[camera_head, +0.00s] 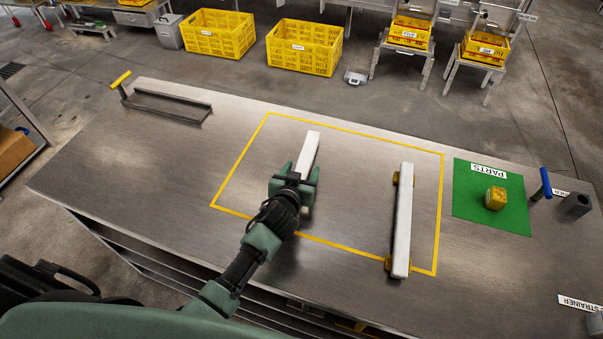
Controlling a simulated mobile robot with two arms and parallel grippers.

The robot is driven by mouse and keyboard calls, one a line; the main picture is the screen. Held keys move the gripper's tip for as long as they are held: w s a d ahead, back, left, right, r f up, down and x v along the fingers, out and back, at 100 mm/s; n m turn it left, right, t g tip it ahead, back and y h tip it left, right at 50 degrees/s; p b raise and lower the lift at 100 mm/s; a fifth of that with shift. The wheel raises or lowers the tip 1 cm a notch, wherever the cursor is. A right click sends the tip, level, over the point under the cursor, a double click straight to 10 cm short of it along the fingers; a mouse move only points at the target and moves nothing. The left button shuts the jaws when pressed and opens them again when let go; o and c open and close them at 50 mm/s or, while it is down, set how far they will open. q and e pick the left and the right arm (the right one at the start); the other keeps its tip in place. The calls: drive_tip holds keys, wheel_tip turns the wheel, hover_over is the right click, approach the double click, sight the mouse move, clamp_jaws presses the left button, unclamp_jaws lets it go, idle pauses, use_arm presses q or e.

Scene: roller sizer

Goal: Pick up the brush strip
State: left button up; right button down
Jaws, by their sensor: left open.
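A white strip (311,146) lies inside the yellow outline on the steel table, left of the outline's middle. It could be the brush strip; its bristles cannot be made out. My left gripper (299,172) is open over its near part, with one finger on either side. The gripper hides the strip's near end, and I cannot tell whether the fingers touch it. A second, longer white bar (403,220) with yellow end pieces lies to the right inside the outline. My right gripper is not in view.
A green mat (470,210) marked PARTS holds a yellow block (495,198). A blue-handled tool (545,182) and a dark cylinder (575,205) stand at the right. A yellow-handled metal frame (165,106) lies at the far left. The table's left part is clear.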

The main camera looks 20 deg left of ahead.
use_arm(q)
clamp_jaws()
drive_tip(key=shift+r, duration=0.15)
